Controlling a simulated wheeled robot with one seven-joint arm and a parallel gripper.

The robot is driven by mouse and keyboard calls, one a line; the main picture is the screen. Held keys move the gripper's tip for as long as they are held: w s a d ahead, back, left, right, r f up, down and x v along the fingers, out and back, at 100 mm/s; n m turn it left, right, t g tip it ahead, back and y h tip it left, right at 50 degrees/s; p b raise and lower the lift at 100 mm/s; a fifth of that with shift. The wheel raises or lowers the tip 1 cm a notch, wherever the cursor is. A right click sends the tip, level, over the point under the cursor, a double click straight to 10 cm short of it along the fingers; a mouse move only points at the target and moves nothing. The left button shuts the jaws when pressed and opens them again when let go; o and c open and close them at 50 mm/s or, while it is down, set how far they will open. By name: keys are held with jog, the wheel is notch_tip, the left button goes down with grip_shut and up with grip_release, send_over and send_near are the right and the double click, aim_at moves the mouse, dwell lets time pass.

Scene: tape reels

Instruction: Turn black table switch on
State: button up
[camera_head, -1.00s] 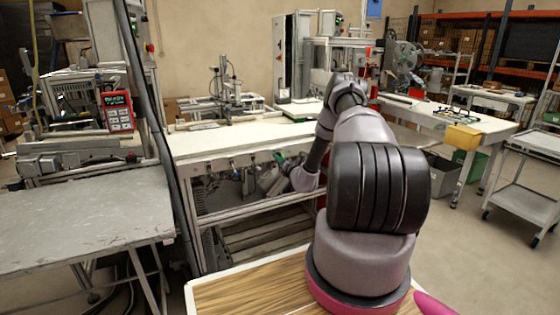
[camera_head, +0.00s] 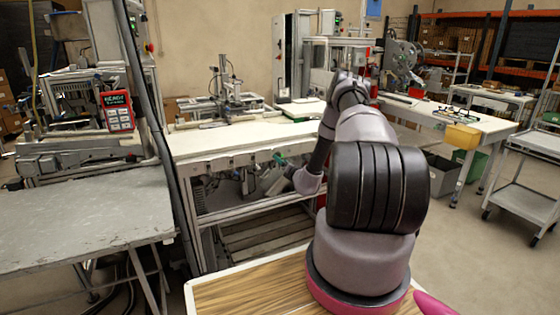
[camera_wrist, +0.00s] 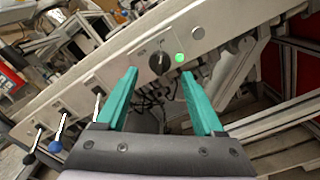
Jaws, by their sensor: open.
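The black table switch (camera_wrist: 159,63) is a round dark knob on the light front rail of the workbench (camera_wrist: 115,72). It shows in the wrist view near the top middle. A lit green round light (camera_wrist: 180,58) sits just right of it. My gripper (camera_wrist: 165,80) is open, its two teal fingers spread to either side and just below the knob, with nothing between them. The knob appears ahead of the fingertips; whether they touch it I cannot tell. In the head view my arm reaches to the bench front (camera_head: 215,160), and the switch cannot be made out there.
Several levers with ball ends hang at the rail's left, one blue (camera_wrist: 56,146) and one black (camera_wrist: 29,159). Cables and dark fittings hang below the rail. A grey table (camera_head: 85,215) stands left of the bench.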

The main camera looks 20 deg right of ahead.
jog(key=s, duration=0.8)
jog(key=shift+s+d, duration=0.15)
jog(key=shift+s, duration=0.05)
